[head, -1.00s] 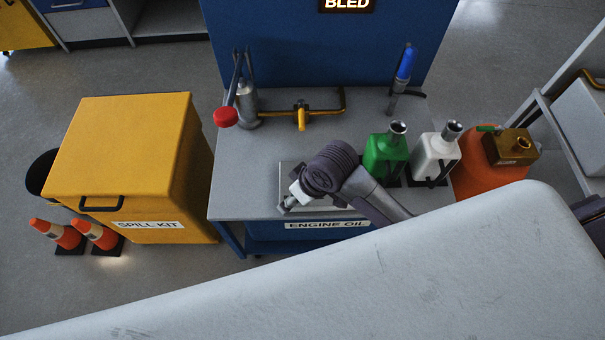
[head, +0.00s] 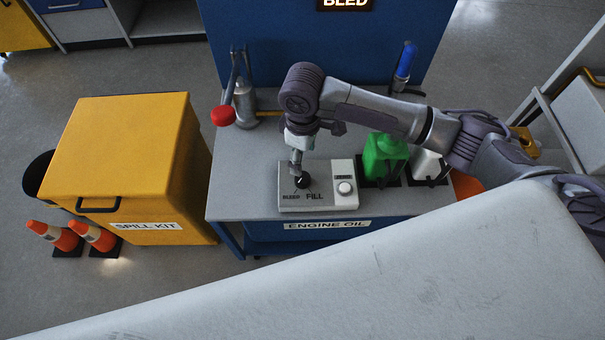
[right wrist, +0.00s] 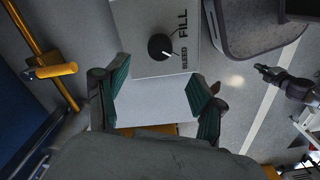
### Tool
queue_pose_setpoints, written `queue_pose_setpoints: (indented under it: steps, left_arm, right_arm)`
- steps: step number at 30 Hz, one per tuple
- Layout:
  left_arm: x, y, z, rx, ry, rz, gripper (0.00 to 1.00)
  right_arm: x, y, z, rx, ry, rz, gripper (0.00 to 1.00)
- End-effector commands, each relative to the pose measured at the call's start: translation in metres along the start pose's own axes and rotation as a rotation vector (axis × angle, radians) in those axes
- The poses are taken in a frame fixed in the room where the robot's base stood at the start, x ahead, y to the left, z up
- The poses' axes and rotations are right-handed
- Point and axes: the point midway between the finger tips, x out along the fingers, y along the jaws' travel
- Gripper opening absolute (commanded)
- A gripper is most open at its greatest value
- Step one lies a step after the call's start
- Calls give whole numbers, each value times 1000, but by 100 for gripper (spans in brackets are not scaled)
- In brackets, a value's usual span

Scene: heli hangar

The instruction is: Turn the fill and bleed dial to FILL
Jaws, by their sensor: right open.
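The fill and bleed dial is a round black knob (head: 303,181) on a light grey panel box (head: 330,199) on the bench. In the right wrist view, the knob (right wrist: 161,47) has a white pointer mark turned toward the BLEED label (right wrist: 185,58); the FILL label (right wrist: 183,24) is beside it. My right gripper (head: 297,165) points down just above the knob in the head view. My left gripper (right wrist: 271,74) seems to show small at the right.
A white button (head: 345,188) sits on the box's right side. Green (head: 383,160) and white (head: 428,164) containers stand right of it, partly behind my arm. A red-knobbed pump (head: 224,116) stands back left. A yellow spill kit box (head: 115,150) is left of the bench.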

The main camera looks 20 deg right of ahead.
Motion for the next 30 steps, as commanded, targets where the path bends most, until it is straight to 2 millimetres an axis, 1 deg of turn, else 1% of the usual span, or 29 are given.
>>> queue_pose_setpoints:
  steps: [1, 6, 12, 15, 18, 26, 27, 29, 30]
  left_arm:
    - [2, 0, 0, 0, 0, 0, 0]
    - [6, 0, 1, 0, -1, 0, 0]
    - [9, 0, 2, 0, -1, 0, 0]
    - [10, 0, 2, 0, -1, 0, 0]
    - [10, 0, 2, 0, -1, 0, 0]
    - [10, 0, 2, 0, -2, 0, 0]
    - [10, 0, 2, 0, -2, 0, 0]
    - [10, 0, 2, 0, -2, 0, 0]
    - [10, 0, 2, 0, -2, 0, 0]
  right_arm:
    - [14, -1, 1, 1, -3, -2, 68]
    - [50, -1, 0, 0, -2, -1, 68]
    - [81, 0, 0, 0, 0, 0, 68]
    - [90, 0, 0, 0, 2, 1, 68]
    - [94, 0, 0, -1, 2, 1, 68]
    - [95, 0, 0, -1, 2, 1, 68]
    - [95, 0, 0, -1, 2, 1, 65]
    - [94, 0, 0, -1, 2, 1, 55]
    - [94, 0, 0, -1, 2, 1, 48]
